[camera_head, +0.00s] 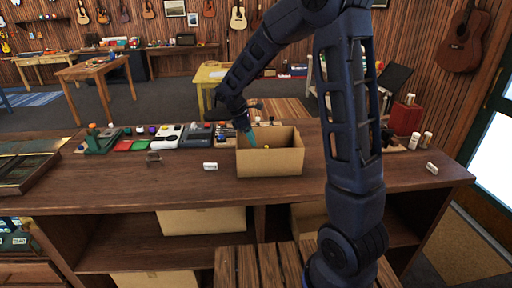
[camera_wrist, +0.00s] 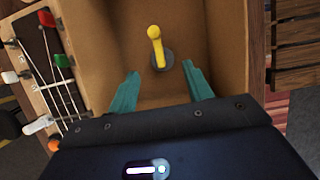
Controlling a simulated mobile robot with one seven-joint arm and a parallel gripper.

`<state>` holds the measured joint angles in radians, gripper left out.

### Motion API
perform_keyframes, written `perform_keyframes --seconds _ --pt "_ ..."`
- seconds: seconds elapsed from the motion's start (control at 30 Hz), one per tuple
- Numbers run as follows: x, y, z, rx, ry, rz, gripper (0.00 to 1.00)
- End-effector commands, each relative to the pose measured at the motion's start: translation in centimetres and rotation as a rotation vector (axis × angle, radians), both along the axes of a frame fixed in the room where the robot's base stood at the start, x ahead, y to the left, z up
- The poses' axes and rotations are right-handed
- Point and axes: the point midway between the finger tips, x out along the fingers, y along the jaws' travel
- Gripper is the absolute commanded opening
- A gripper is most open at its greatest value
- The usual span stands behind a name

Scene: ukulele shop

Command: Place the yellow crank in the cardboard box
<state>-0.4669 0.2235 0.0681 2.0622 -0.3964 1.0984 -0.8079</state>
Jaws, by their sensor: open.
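The cardboard box (camera_head: 270,162) stands open on the wooden counter in the head view. Its inside (camera_wrist: 112,60) fills the middle of the wrist view. The yellow crank (camera_wrist: 156,42), with a dark round base, is inside the box; only a small yellow bit (camera_head: 267,147) shows above the rim in the head view. My gripper (camera_wrist: 160,88) has its two teal fingers spread apart, with the crank between and beyond them, not touched by either finger. In the head view my gripper (camera_head: 250,138) is at the box's back left opening.
The counter (camera_head: 190,190) is clear in front of the box. To its left are a small white item (camera_head: 210,166), a small metal stand (camera_head: 153,159) and a row of tools. A headstock with tuning pegs (camera_wrist: 45,70) lies beside the box.

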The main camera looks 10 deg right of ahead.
Motion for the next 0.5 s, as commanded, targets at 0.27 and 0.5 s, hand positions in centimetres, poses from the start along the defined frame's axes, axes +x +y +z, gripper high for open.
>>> perform_keyframes --seconds 0.27,0.5 --pt "0.0 1.2 2.7 0.000 -0.001 0.001 0.50" --pt "-0.2 0.8 3.4 0.006 -0.008 -0.016 0.50"
